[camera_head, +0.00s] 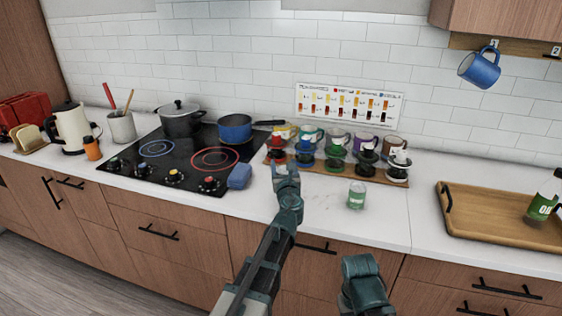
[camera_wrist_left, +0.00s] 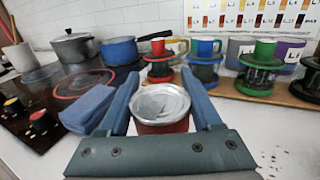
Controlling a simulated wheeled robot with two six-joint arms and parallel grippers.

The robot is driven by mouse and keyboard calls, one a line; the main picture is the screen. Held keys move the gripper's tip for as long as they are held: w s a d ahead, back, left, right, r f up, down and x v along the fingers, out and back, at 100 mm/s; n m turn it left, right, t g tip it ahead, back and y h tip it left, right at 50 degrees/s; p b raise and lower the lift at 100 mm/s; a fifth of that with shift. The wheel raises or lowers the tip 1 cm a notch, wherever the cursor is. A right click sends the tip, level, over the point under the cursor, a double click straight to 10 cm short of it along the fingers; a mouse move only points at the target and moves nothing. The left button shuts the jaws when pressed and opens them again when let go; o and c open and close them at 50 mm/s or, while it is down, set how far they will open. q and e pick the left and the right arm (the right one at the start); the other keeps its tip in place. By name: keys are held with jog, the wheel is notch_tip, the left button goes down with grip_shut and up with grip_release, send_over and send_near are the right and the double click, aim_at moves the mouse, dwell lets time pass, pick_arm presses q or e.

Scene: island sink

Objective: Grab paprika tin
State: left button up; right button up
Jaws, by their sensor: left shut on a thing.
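A red tin with a silvery lid (camera_wrist_left: 162,105) stands between the fingers of my left gripper (camera_wrist_left: 165,110) in the left wrist view. The left gripper is shut on it; no label shows, so I cannot read whether it is paprika. In the head view my left gripper (camera_head: 284,172) is over the white counter's front part, just right of a blue block-like item (camera_head: 240,176). The tin is mostly hidden there by the gripper. Part of my right arm shows at the bottom, but its fingers are out of view.
A green tin (camera_head: 356,196) stands on the counter to the right. Behind is a wooden board (camera_head: 337,172) with colored drippers and mugs. The black cooktop (camera_head: 178,160) with pots is at left. A wooden tray (camera_head: 490,222) holds a dark green-labelled bottle (camera_head: 541,207).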

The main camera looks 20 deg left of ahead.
pick_arm(q)
jog(key=d+r+p+v, duration=0.1)
jog(key=v, duration=1.1)
jog(key=shift+d, duration=0.3)
